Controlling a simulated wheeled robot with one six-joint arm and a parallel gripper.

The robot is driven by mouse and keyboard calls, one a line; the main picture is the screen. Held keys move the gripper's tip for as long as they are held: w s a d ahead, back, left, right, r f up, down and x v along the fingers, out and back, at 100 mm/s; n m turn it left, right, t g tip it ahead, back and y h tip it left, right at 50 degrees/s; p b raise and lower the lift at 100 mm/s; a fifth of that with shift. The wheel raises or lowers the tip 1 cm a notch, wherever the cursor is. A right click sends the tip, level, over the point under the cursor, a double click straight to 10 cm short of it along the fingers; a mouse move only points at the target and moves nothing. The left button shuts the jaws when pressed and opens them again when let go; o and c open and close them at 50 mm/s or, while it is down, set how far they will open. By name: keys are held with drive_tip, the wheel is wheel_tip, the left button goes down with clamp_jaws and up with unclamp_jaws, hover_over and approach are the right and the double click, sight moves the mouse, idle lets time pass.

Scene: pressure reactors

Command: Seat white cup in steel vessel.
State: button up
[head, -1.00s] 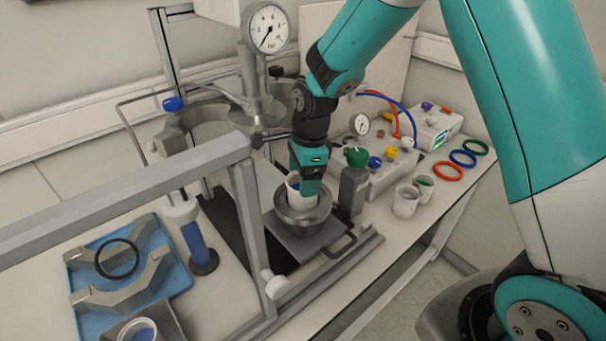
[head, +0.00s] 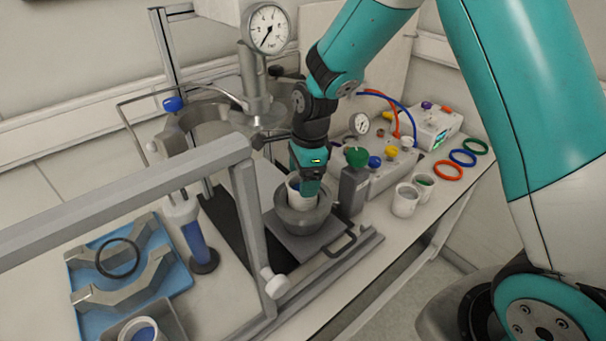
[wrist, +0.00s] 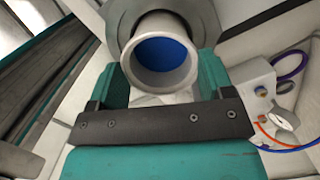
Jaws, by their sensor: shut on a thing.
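The white cup (head: 293,187), with blue inside, is at the mouth of the steel vessel (head: 303,217). My gripper (head: 309,192) points down and is shut on the cup's wall. In the wrist view the cup (wrist: 161,55) stands between the two teal fingers (wrist: 160,85), its rim and blue contents facing the camera. The grey vessel rim (wrist: 207,25) shows around and behind the cup. The cup's lower part is hidden inside or behind the vessel rim, so I cannot tell whether its base touches the vessel floor.
A blue tray (head: 92,305) with clamp halves lies left. The pressure gauge (head: 270,28) hangs above.

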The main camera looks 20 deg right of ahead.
drive_tip(key=shift+f, duration=0.1)
drive_tip(key=o, duration=1.3)
wheel_tip(320, 180, up, 17)
drive_tip(key=d+b, duration=0.2)
drive_tip(key=shift+s, duration=0.1)
